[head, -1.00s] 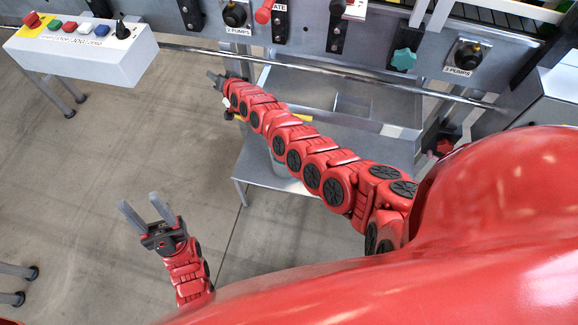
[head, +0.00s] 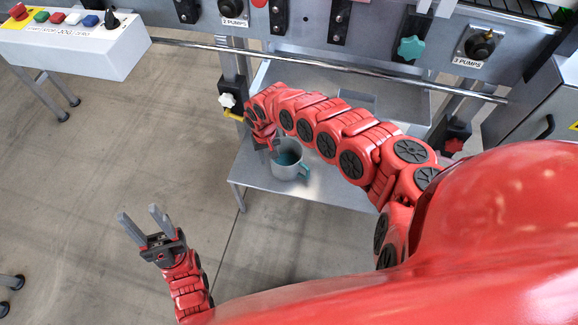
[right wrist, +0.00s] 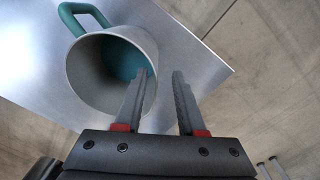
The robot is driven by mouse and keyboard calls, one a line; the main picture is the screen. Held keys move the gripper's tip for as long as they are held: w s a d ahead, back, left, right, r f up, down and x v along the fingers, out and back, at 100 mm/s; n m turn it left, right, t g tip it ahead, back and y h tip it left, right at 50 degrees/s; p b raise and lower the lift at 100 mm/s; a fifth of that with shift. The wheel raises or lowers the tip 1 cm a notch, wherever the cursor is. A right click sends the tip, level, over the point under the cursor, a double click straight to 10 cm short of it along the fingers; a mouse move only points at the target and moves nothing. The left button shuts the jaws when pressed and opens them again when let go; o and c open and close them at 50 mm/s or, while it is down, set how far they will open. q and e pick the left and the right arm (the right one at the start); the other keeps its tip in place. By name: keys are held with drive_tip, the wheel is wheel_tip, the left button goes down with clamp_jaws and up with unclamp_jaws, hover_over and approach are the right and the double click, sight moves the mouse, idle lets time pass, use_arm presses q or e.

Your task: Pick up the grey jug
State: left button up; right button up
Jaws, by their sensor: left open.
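The grey jug (head: 290,171) stands on a metal shelf, partly hidden by my right arm in the head view. In the right wrist view the jug (right wrist: 84,82) shows its open mouth, teal inside and teal handle. My right gripper (head: 268,153) is at the jug's left side in the head view. In the right wrist view the right gripper (right wrist: 161,74) is open. One finger overlaps the jug's rim and the other is outside it; I cannot tell whether the first is inside the mouth. My left gripper (head: 141,213) is open and empty over the floor.
The metal shelf (head: 250,173) lies below a machine with a horizontal rail (head: 195,45) in front. A white knob (head: 227,100) on a post is close to my right arm. A button box (head: 85,45) stands at upper left.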

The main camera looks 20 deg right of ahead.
wheel_tip(320, 180, down, 4)
drive_tip(key=shift+r+b, duration=0.15)
drive_tip(key=shift+b, duration=0.3)
drive_tip(key=f+b, duration=0.1)
drive_tip(key=f, duration=0.2)
drive_tip(key=d+f+b, duration=0.1)
drive_tip(key=f, duration=0.1)
drive_tip(key=shift+s+b, duration=0.1)
drive_tip(key=shift+b, duration=0.2)
clamp_jaws()
idle(0.7)
